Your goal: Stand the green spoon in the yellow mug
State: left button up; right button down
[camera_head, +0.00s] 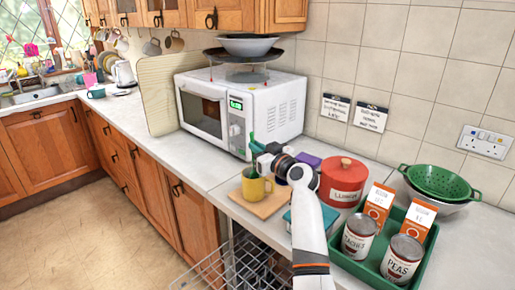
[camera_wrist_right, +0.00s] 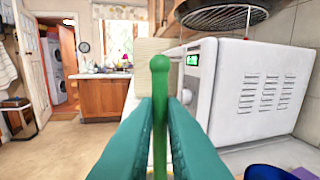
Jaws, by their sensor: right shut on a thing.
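The yellow mug (camera_head: 256,188) stands upright on a wooden board on the worktop, in front of the microwave. My right gripper (camera_head: 257,148) is above the mug, with its arm coming up from the lower right. It is shut on the green spoon (camera_head: 251,138). In the right wrist view the spoon's handle (camera_wrist_right: 160,95) stands upright between the teal fingers (camera_wrist_right: 160,140). In the head view green shows just above and at the mug's mouth. I cannot tell how deep the spoon's lower end sits. My left gripper is not in view.
The wooden board (camera_head: 268,206) lies near the worktop's front edge. The microwave (camera_head: 265,112) stands close behind the gripper. A red canister (camera_head: 343,192) and a green tray (camera_head: 341,258) with cans and cartons are to the right. An open dish rack (camera_head: 225,270) is below the front edge.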

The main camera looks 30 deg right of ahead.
jog(key=c, duration=1.4)
grip_release()
jog(key=shift+s, duration=0.15)
jog(key=s+d+b, duration=0.1)
jog(key=s+b, duration=0.1)
jog(key=s, duration=0.9)
jog(key=shift+s+d, duration=0.35)
